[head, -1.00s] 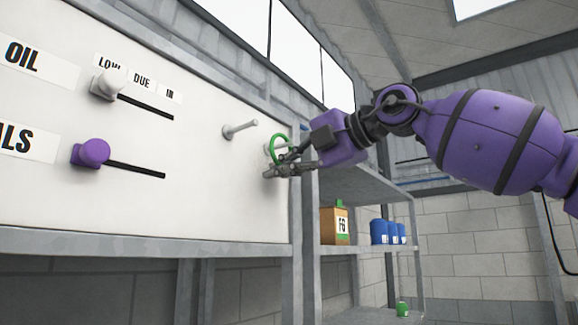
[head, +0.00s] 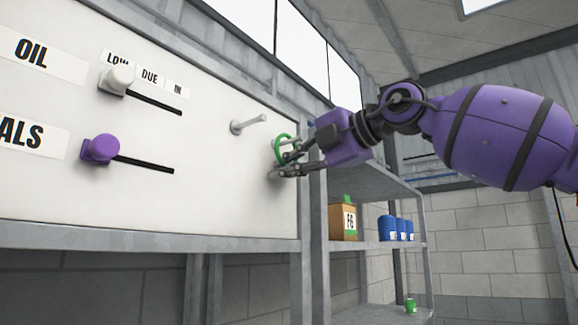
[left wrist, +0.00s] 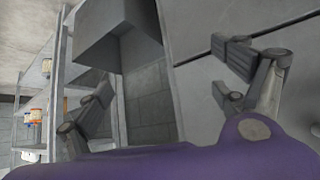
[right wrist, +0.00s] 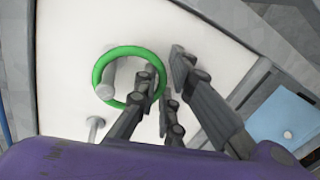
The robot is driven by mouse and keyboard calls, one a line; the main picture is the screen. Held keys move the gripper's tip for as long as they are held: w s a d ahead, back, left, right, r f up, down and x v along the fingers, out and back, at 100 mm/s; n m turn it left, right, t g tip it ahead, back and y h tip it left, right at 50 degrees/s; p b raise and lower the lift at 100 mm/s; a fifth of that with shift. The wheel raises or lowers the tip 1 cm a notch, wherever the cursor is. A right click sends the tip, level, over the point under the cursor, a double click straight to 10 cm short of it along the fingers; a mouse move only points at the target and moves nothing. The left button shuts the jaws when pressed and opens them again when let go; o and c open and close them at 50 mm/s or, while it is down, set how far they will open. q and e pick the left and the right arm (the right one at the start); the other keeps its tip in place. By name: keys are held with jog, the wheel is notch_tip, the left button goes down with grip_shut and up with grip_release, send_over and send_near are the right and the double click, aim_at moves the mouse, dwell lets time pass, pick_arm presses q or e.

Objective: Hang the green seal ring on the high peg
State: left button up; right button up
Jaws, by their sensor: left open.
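The green seal ring (right wrist: 103,67) is at the right end of the white panel, and it also shows in the head view (head: 277,141). My right gripper (right wrist: 165,75) is closed down close on the ring's right rim in the right wrist view; its fingers hide part of the rim. A grey peg (right wrist: 106,88) shows through the ring; I cannot tell how far the ring is around it. A second peg (head: 250,124) stands bare to the left in the head view. I cannot tell which peg is higher. My left gripper (left wrist: 165,85) is open and empty, away from the panel.
The panel (head: 210,190) carries a white knob (head: 117,80) and a purple knob (head: 101,149) on slots at the left. A grey shelf rack with a brown box (head: 343,222) and blue containers (head: 393,228) stands right of the panel. Space before the panel's lower part looks clear.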

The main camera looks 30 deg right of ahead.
jog(key=o, duration=0.3)
jog(key=v, duration=1.2)
jog(key=shift+d, duration=0.1)
